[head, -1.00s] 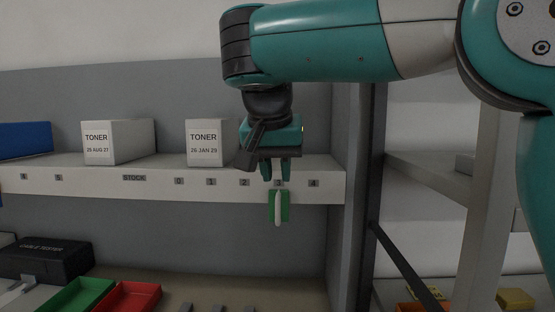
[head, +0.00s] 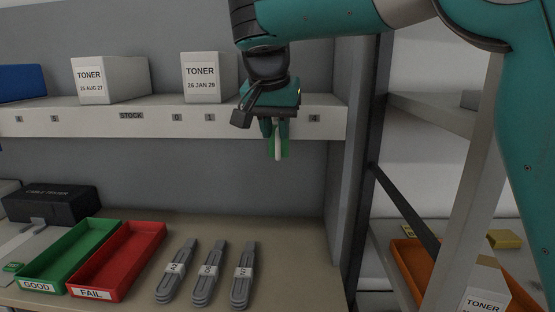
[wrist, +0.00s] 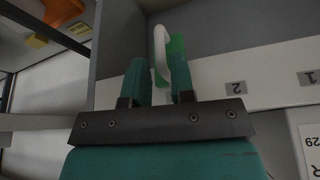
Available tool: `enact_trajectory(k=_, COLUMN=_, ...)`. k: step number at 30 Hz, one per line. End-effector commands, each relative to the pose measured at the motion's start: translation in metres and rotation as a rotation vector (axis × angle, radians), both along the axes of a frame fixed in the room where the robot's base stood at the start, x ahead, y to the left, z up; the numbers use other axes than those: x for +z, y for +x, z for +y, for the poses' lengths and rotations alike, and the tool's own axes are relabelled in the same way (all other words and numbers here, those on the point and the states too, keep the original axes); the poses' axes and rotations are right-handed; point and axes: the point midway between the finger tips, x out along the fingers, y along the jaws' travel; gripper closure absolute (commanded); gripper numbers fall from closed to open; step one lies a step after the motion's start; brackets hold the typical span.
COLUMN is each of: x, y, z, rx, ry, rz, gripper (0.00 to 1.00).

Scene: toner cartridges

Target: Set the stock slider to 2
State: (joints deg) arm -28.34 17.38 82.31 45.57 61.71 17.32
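The stock slider is a green tab with a white upright handle (head: 278,149) at the front edge of the upper shelf. It stands below where the 3 lies in the row of number labels; my gripper hides the 2 and 3 in the head view. My gripper (head: 275,131) points down in front of the shelf edge, with its fingertips at the upper part of the slider. In the wrist view the white handle (wrist: 159,50) shows in the gap between the two spread fingers, which do not appear to press on it. The 2 label (wrist: 235,87) is visible there.
Two toner boxes (head: 110,80) (head: 209,78) stand on the upper shelf (head: 70,121). Below are a green tray (head: 62,262), a red tray (head: 118,262) and three grey cable bundles (head: 208,273). A dark upright post (head: 362,170) stands right of the slider.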

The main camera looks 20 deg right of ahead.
Motion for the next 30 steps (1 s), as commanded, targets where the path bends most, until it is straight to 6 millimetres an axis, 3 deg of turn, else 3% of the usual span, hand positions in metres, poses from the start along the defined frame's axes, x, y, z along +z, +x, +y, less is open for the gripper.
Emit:
enact_trajectory(k=3, x=-0.023, y=0.007, z=-0.005, rx=-0.002, ry=-0.001, rz=0.003, gripper=0.77)
enact_trajectory(k=7, x=-0.035, y=0.012, z=-0.008, rx=-0.001, ry=-0.001, rz=0.002, gripper=0.77)
enact_trajectory(k=19, x=-0.042, y=0.015, z=-0.010, rx=0.000, ry=0.001, rz=0.000, gripper=0.77)
enact_trajectory(k=20, x=-0.042, y=0.015, z=-0.010, rx=0.000, ry=0.001, rz=0.000, gripper=0.79)
enact_trajectory(k=23, x=-0.042, y=0.015, z=-0.010, rx=0.000, ry=0.001, rz=0.000, gripper=1.00)
enact_trajectory(k=30, x=-0.041, y=0.016, z=-0.011, rx=-0.006, ry=0.000, rz=0.000, gripper=1.00)
